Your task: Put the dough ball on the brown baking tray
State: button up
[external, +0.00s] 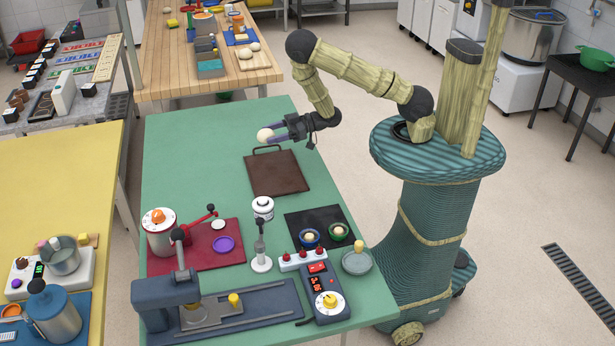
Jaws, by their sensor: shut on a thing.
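My gripper (277,135) is shut on a pale dough ball (264,135). It holds the ball above the green table, just beyond the handle end of the brown baking tray (278,174). The brown tray lies flat on the green table, and its top looks bare. The ball appears apart from the tray, to the upper left of it in the picture. The gripper's fingers partly cover the ball's right side.
The green table (195,150) is clear left of the tray. Nearer stand a white jar (263,207), a red mat (190,262) with a pot, and a black mat (318,214) with two small bowls. A wooden table (165,60) stands behind.

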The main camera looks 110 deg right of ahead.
jog(key=shift+s+d+r+n+y+b, duration=1.15)
jog(key=shift+s+d+r+b, duration=1.55)
jog(key=shift+s, duration=1.1)
jog(key=shift+d+f+p, duration=0.15)
jog(key=shift+f+p, duration=0.05)
jog(key=shift+f, duration=1.25)
jog(key=shift+d+f+p, duration=0.1)
jog(key=shift+f+p, duration=0.05)
jog(key=shift+f, duration=1.25)
send_over(291, 153)
jog(key=shift+a+f, duration=0.1)
jog(key=shift+f, duration=2.85)
jog(key=shift+f, duration=2)
